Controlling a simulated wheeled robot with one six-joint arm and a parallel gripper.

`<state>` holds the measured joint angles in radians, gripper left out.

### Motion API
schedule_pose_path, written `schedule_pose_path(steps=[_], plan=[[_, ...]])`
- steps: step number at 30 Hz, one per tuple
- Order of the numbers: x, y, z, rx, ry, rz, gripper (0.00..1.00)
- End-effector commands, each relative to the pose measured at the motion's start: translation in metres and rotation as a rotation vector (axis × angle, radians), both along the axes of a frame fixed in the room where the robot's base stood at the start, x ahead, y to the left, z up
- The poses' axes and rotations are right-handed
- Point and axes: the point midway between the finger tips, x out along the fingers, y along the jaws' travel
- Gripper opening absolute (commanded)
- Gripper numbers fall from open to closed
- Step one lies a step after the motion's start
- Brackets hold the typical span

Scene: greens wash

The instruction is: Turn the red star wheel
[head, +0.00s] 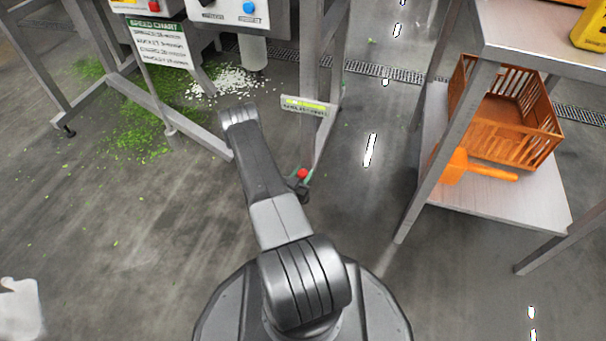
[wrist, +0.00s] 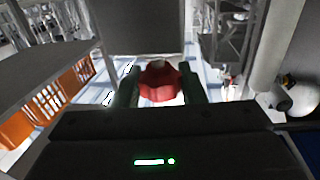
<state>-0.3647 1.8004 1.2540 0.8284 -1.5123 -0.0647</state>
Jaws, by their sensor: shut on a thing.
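The red star wheel (wrist: 160,83) shows lobed and red in the middle of the wrist view, with a pale hub on top. My gripper (wrist: 158,88) has one dark green finger on each side of it and is shut on it. In the head view a small part of the red star wheel (head: 302,173) shows beside the lower end of a steel leg, with my gripper (head: 300,180) at it. My own arm hides most of the gripper there, and the wheel's mount is hidden.
A speed chart sign (head: 161,43) and a control box (head: 235,12) are at the upper left. Green bits (head: 140,125) and white bits (head: 232,82) lie on the floor. At right, a steel table's lower shelf (head: 515,205) holds an orange crate (head: 540,125) and an orange tool (head: 480,170).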

Motion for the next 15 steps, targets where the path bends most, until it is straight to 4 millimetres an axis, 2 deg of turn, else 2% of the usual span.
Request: schedule_pose_path(steps=[6,7,9,10,15], plan=[[0.0006,-0.0002,0.0007,0.0,-0.001,0.0,0.14],[0.0006,-0.0002,0.0007,0.0,-0.001,0.0,0.4],[0.0006,-0.0002,0.0006,0.0,-0.001,0.0,0.54],[0.0005,-0.0001,0.0005,0.001,0.0,0.0,0.57],[0.0003,-0.0001,0.0003,0.001,0.0,0.001,0.57]])
